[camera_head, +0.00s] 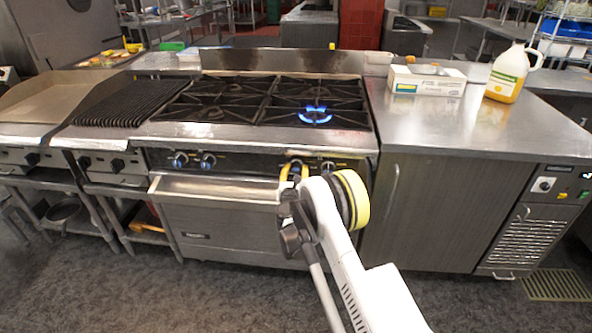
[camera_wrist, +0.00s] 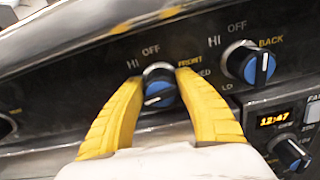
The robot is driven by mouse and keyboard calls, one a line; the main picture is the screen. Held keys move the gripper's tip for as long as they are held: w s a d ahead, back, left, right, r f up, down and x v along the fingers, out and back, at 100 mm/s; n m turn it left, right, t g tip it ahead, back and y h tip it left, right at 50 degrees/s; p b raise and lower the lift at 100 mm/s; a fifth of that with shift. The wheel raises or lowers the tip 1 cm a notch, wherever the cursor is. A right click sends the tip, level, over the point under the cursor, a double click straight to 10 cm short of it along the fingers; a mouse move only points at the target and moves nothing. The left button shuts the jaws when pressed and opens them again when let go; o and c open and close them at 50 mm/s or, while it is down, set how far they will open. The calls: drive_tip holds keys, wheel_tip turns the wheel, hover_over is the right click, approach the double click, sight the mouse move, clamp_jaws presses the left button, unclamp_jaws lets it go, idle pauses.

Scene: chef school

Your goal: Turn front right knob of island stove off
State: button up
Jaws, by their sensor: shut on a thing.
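The island stove (camera_head: 230,135) stands ahead in the head view. A blue flame (camera_head: 315,117) burns at its front right burner. In the wrist view, the front right knob (camera_wrist: 160,92), with a blue face and white line, sits beside the FRONT label. Its white line lies nearly level, not upright toward the OFF mark above it. My gripper (camera_wrist: 158,80) has a yellow finger on each side of this knob and is shut on it. In the head view, my gripper (camera_head: 294,170) is at the stove's front panel, and my wrist hides part of that panel.
The BACK knob (camera_wrist: 250,64) is close on the right, with a lower knob (camera_wrist: 292,152) and a 12:47 display (camera_wrist: 273,119) below it. The oven handle (camera_head: 215,189) juts out under the panel. A carton (camera_head: 427,80) and jug (camera_head: 508,72) stand on the right counter.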

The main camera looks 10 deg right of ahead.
drive_tip(key=shift+m, duration=0.3)
drive_tip(key=m, duration=0.4)
drive_tip(key=shift+d+m, duration=0.15)
drive_tip(key=shift+m, duration=0.25)
drive_tip(key=m, duration=0.4)
drive_tip(key=shift+f+m, duration=0.1)
drive_tip(key=shift+m, duration=0.2)
drive_tip(key=m, duration=0.5)
drive_tip(key=shift+d+f, duration=0.1)
drive_tip(key=shift+f+m, duration=0.1)
drive_tip(key=shift+m, duration=2.3)
drive_tip(key=o, duration=1.2)
